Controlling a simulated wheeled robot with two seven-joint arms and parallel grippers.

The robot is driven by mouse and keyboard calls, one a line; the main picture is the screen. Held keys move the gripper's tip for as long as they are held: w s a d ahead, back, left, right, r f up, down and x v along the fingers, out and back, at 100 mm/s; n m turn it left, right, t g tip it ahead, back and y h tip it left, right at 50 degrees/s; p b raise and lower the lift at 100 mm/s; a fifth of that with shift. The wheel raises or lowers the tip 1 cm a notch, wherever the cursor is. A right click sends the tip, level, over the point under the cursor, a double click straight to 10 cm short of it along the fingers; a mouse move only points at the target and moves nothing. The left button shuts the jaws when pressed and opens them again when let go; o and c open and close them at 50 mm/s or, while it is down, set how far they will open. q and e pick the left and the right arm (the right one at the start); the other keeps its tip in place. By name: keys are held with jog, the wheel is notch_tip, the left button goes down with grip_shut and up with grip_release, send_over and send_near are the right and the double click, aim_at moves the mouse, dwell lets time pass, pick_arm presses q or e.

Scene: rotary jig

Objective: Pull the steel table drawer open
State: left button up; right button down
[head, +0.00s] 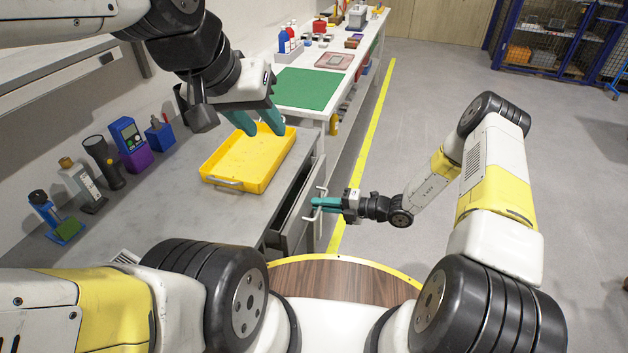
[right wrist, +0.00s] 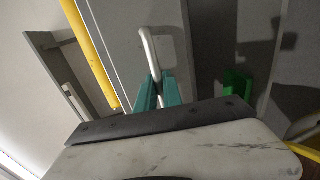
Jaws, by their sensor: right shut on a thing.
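The steel table (head: 200,215) runs along the left in the head view. Its drawer (head: 312,228) stands partly out, with a dark gap between its front and the tabletop edge. My right gripper (head: 322,203) is shut on the drawer's pale bar handle (head: 309,217). In the right wrist view the handle (right wrist: 149,48) rises from between the teal fingers (right wrist: 157,92). My left gripper (head: 256,124) is open and empty, above the far end of the yellow tray.
The yellow tray (head: 250,160) lies on the steel table near its right edge. Several tools and devices, including a blue meter (head: 127,135), stand along the wall. A white bench with a green mat (head: 308,88) stands beyond.

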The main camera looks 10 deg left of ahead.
jog(key=f+v, duration=0.2)
jog(key=v, duration=1.1)
jog(key=d+f+v, duration=0.1)
jog(key=f+v, duration=0.2)
jog(key=v, duration=1.1)
jog(key=shift+s+f, duration=0.2)
jog(key=shift+f, duration=0.1)
jog(key=c, duration=1.8)
grip_release()
jog(key=shift+w, duration=0.1)
jog(key=v, duration=0.8)
jog(key=shift+a, duration=0.1)
